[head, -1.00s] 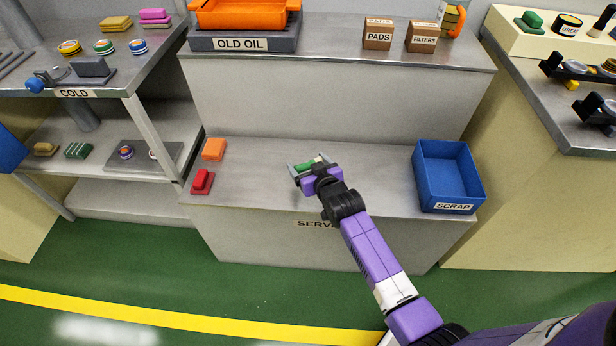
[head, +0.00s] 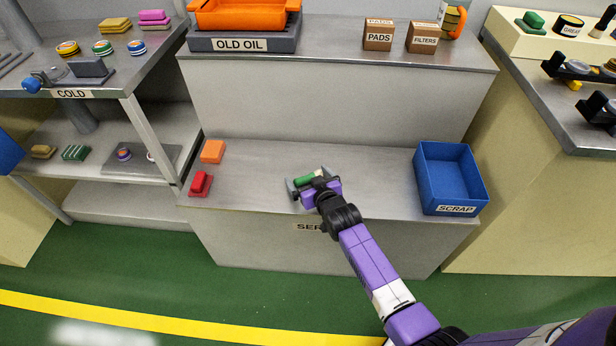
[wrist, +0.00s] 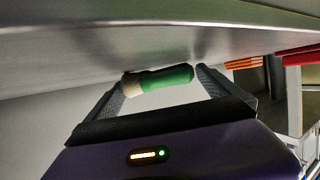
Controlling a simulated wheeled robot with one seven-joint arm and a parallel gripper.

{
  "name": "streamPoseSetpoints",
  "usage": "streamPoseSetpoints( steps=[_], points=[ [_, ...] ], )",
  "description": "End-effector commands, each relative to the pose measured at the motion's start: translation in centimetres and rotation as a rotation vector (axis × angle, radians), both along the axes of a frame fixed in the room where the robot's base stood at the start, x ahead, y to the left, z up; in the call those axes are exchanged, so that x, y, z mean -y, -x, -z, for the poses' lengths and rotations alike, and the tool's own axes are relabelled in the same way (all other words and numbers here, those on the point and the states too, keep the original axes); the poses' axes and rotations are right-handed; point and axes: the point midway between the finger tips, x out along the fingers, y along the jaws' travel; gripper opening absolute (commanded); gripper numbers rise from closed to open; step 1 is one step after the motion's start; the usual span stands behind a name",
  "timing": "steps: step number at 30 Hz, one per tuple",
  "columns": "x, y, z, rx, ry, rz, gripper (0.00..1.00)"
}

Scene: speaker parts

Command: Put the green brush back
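The green brush (head: 305,180) has a green handle and a pale bristle end. It lies crosswise between the fingers of my gripper (head: 306,184), over the service bench. In the wrist view the brush (wrist: 160,79) spans the gap between the two fingertips (wrist: 160,82), bristle end at the left finger and handle end at the right. My gripper is spread wide and appears shut on the brush along its length. The brush is close to the bench surface; whether it touches it I cannot tell.
On the service bench (head: 260,165), an orange block (head: 213,151) and a red block (head: 200,184) stand left, and a blue SCRAP bin (head: 424,185) right. The bench between them is otherwise clear. A raised shelf behind carries the OLD OIL tray (head: 242,44) and small boxes (head: 378,37).

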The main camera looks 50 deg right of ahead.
Motion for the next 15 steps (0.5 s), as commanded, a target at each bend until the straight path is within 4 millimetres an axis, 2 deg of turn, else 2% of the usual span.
streamPoseSetpoints(
  steps=[8,11,15],
  points=[
    [0.0,0.0,-0.4,0.0,0.0,0.0,1.0],
    [-0.4,0.8,-0.8,-0.001,0.0,0.0,1.0],
    [-1.5,2.9,-1.8,-0.002,-0.001,-0.001,1.0]
  ],
)
